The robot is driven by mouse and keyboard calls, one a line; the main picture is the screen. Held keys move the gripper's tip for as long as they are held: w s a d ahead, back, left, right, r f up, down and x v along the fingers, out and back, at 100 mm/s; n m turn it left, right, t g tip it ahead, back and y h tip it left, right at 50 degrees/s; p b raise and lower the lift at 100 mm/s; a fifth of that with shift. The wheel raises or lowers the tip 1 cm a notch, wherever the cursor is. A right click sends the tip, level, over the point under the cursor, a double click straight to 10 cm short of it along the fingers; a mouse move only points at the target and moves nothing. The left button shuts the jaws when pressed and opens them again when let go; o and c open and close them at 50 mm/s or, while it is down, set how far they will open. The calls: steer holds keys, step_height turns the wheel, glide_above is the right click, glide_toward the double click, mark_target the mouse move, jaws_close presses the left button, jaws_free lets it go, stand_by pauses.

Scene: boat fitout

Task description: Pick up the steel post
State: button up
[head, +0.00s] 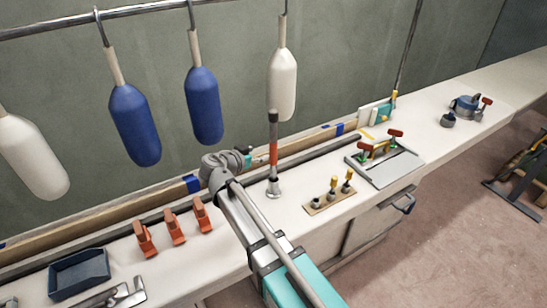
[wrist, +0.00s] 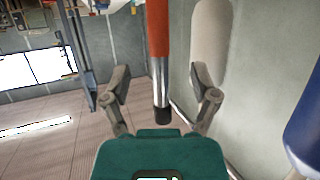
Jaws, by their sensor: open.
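The steel post (head: 273,187) stands upright on the white bench top, with a flared steel foot, a red band and a black top end. In the wrist view the post (wrist: 160,85) hangs into the picture from the top edge, its black end toward my gripper body. My gripper (wrist: 161,74) is open, one finger on each side of the post in that view, with gaps on both sides. I cannot tell how deep the post lies between the fingers. In the head view my gripper (head: 247,157) is just left of the post, partly hidden by my wrist.
White and blue fenders (head: 204,105) hang from a rail behind. Orange clamps (head: 174,228) and a dark tray (head: 79,273) stand left on the bench. A wooden block with small tools (head: 330,201) and a grey plate with red-handled parts (head: 385,160) lie right.

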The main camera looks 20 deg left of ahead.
mark_target(271, 150)
steer(key=shift+b+x, duration=0.5)
steer(key=shift+x, duration=1.5)
steer(key=shift+f+b+x, duration=0.25)
steer(key=shift+b+x, duration=0.6)
steer(key=shift+x, duration=1.1)
steer(key=shift+w+d+f, duration=0.15)
steer(key=shift+w+d, duration=0.1)
steer(key=shift+w, duration=0.2)
jaws_close()
